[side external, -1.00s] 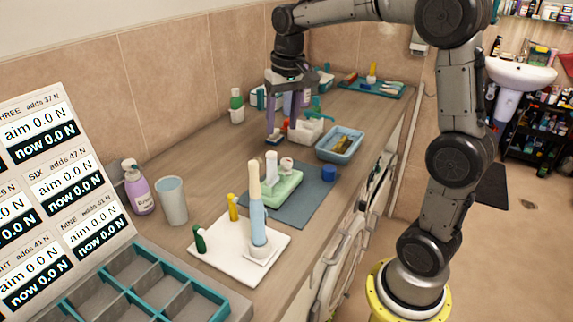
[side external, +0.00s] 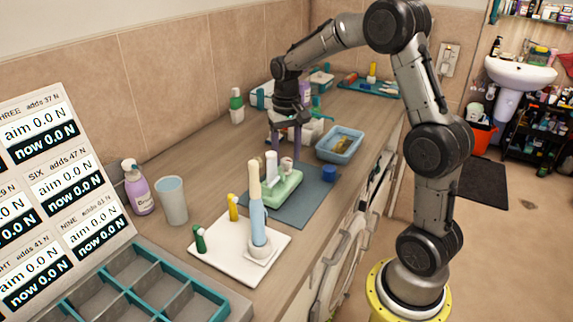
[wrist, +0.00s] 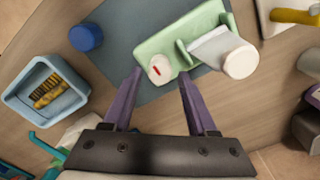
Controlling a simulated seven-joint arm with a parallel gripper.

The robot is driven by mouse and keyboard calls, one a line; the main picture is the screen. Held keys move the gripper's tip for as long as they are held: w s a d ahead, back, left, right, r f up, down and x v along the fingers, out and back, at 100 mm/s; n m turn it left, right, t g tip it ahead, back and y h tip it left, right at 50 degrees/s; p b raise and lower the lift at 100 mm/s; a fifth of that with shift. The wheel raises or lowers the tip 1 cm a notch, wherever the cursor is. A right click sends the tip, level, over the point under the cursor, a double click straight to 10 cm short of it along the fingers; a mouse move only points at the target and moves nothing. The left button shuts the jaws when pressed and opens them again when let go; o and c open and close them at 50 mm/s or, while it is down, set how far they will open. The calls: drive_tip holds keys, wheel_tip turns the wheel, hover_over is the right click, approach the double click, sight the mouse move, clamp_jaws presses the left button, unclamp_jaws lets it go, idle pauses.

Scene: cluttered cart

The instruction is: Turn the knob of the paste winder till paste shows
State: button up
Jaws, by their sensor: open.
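The paste winder is a pale green stand (side external: 285,187) on a grey mat, and it also shows in the wrist view (wrist: 203,22). It holds an upright white tube (side external: 271,163), seen from above in the wrist view (wrist: 225,50). A round pale knob with a red mark (wrist: 158,68) sits on the stand beside the tube; it also shows in the side view (side external: 287,164). My gripper (wrist: 160,74) is open and empty. Its purple fingers appear on either side of the knob in the wrist view; contact and exact height cannot be told. I see no paste.
A blue tray with a brush (wrist: 46,92) and a blue cap (wrist: 86,37) lie near the stand. A white board (side external: 221,250) with a tall blue-and-cream device (side external: 257,205) is in front. A cup (side external: 172,200) and purple bottle (side external: 139,187) stand left.

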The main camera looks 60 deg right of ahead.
drive_tip(key=shift+f, duration=0.5)
drive_tip(key=shift+r, duration=1.2)
